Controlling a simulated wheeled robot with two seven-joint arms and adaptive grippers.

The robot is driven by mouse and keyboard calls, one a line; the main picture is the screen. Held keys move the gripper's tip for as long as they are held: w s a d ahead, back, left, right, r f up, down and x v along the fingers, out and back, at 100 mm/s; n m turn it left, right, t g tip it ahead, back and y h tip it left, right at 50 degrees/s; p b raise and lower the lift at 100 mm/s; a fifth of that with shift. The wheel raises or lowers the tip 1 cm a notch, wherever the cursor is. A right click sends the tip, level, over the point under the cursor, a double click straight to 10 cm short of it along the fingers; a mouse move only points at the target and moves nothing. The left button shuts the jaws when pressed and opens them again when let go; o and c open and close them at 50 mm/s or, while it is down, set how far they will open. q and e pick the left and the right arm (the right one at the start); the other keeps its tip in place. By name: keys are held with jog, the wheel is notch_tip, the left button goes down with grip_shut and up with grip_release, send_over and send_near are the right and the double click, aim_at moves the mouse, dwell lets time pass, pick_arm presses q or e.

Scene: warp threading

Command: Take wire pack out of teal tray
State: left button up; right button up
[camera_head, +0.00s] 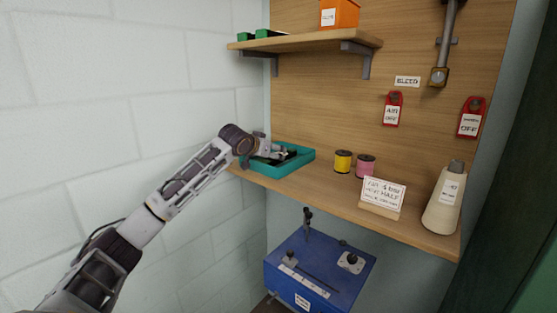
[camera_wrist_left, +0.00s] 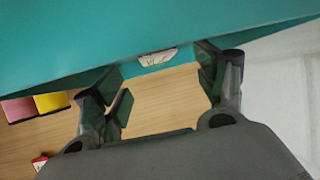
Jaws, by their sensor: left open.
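The teal tray (camera_head: 298,163) sits at the left end of the wooden shelf. It also fills the top of the left wrist view (camera_wrist_left: 120,30). My left gripper (camera_head: 274,154) reaches over the tray from the left. In the left wrist view my left gripper (camera_wrist_left: 160,82) has its fingers spread apart, with bare wood showing between them and nothing held. A small pale piece with dark marks (camera_wrist_left: 157,57) shows at the tray's edge between the fingertips. I cannot tell whether it is a label or part of the wire pack. I cannot make out the wire pack in the head view.
A yellow spool (camera_head: 343,161) and a pink spool (camera_head: 365,166) stand right of the tray. Beyond them are a sign card (camera_head: 383,196) and a cream cone (camera_head: 444,203). An upper shelf (camera_head: 310,41) hangs above. A blue box (camera_head: 318,267) is below. A white wall is left.

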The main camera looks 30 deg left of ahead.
pick_arm(q)
jog(key=shift+x, duration=2.35)
jog(key=shift+f, duration=0.15)
jog(key=c, duration=1.6)
